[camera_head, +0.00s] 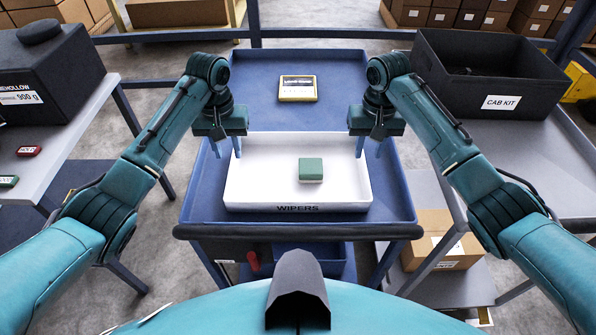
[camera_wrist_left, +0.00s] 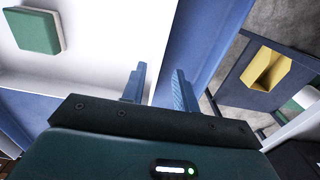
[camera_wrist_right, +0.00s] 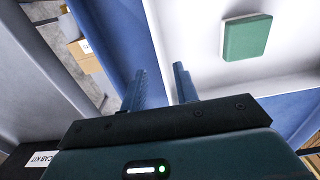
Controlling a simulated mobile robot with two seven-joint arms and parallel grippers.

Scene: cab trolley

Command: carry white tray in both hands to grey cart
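The white tray (camera_head: 250,190), marked WIPERS, stands on the blue trolley (camera_head: 335,75), with a green and white block (camera_head: 311,169) in it. My left gripper (camera_head: 225,148) is open at the tray's left wall, one finger inside and one outside. My right gripper (camera_head: 372,148) is open at the right wall in the same way. The tray wall also shows between the fingers in the left wrist view (camera_wrist_left: 158,90) and the right wrist view (camera_wrist_right: 160,40). Grey surfaces stand at left (camera_head: 75,130) and right (camera_head: 520,150); I cannot tell which is the grey cart.
A yellow-framed item (camera_head: 298,88) lies on the trolley behind the tray. A black CAB KIT crate (camera_head: 490,75) takes up the back of the right grey surface, whose front is clear. A dark container (camera_head: 50,75) and small red and green items are on the left surface.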

